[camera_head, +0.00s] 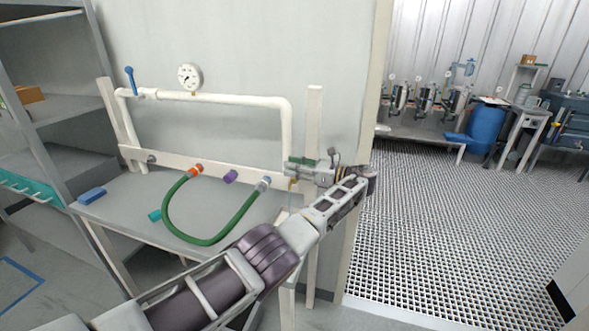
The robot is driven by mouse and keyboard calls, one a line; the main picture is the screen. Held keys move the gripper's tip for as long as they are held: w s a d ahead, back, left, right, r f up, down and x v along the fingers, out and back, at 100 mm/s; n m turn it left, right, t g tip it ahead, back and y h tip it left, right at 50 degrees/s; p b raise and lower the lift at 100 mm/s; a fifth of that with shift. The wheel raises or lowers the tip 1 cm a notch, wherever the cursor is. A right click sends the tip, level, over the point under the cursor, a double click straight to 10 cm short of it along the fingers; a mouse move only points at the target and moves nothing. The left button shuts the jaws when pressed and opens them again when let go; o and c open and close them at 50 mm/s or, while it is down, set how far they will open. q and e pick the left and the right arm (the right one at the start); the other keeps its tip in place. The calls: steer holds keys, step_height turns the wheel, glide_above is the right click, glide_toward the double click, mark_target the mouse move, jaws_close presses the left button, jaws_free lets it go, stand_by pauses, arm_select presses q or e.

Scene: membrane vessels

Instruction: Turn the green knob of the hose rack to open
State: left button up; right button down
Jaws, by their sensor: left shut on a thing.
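The hose rack is a white pipe frame (215,98) on a grey table against the wall. My left gripper (297,168) is at the rack's right end, its fingers pointing left. It is shut on the green knob (303,162), of which only a small green part shows between the fingers; its turn angle cannot be told. A small brass fitting (291,185) shows just below the fingers. My right gripper is out of view.
A green hose (203,243) loops over the table (125,203) from an orange coupling (196,170) to a grey one (264,184). A purple cap (230,177), blue block (92,195), blue lever (130,79) and gauge (189,77) are nearby. Open grating floor (450,220) lies right.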

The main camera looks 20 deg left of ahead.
arm_select(q)
steer(key=o, duration=1)
steer(key=shift+o, duration=0.3)
steer(key=shift+s+a, duration=0.1)
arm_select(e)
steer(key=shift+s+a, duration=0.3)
arm_select(q)
steer(key=shift+r, duration=0.1)
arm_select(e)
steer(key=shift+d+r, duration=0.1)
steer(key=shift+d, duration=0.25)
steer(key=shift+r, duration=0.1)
